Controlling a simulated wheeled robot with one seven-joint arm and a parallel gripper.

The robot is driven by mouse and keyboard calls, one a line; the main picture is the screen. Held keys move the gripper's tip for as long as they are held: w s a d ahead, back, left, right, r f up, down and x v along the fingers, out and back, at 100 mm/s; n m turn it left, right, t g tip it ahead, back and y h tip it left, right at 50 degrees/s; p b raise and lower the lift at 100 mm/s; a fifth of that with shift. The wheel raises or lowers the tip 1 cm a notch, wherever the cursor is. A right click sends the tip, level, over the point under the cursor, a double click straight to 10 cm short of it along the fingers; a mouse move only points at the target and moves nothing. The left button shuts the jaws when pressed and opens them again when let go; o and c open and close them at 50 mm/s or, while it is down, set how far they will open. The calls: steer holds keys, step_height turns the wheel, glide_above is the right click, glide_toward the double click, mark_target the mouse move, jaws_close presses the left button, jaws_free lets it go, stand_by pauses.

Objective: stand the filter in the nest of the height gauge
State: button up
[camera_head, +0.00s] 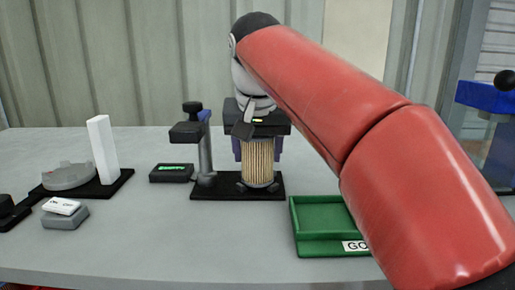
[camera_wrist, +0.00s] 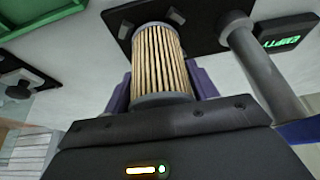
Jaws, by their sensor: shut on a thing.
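The filter (camera_head: 258,165) is a pleated tan cylinder with grey end caps. It stands upright between the purple fingers of my gripper (camera_head: 258,148), which is shut on it from above. The filter also shows in the wrist view (camera_wrist: 160,65), with a finger on each side. The height gauge (camera_head: 206,160) has a grey post and a dark head, left of the filter. The filter's lower end is at the nest (camera_head: 243,187), among small dark lugs on the black base. Lugs also show beside that end in the wrist view (camera_wrist: 176,15). I cannot tell whether it is fully seated.
A black display box (camera_head: 171,173) with green text stands left of the gauge. A green tray (camera_head: 318,246) lies front right, partly hidden by my red arm. A round grey fixture (camera_head: 69,177) with a white block (camera_head: 102,150) and a small grey box (camera_head: 65,217) are at left.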

steer(key=shift+f, duration=0.1)
stand_by(0.3)
steer(key=o, duration=1.1)
steer(key=shift+o, duration=0.3)
steer(key=o, duration=0.3)
steer(key=shift+r+p, duration=1)
steer(key=shift+p, duration=0.1)
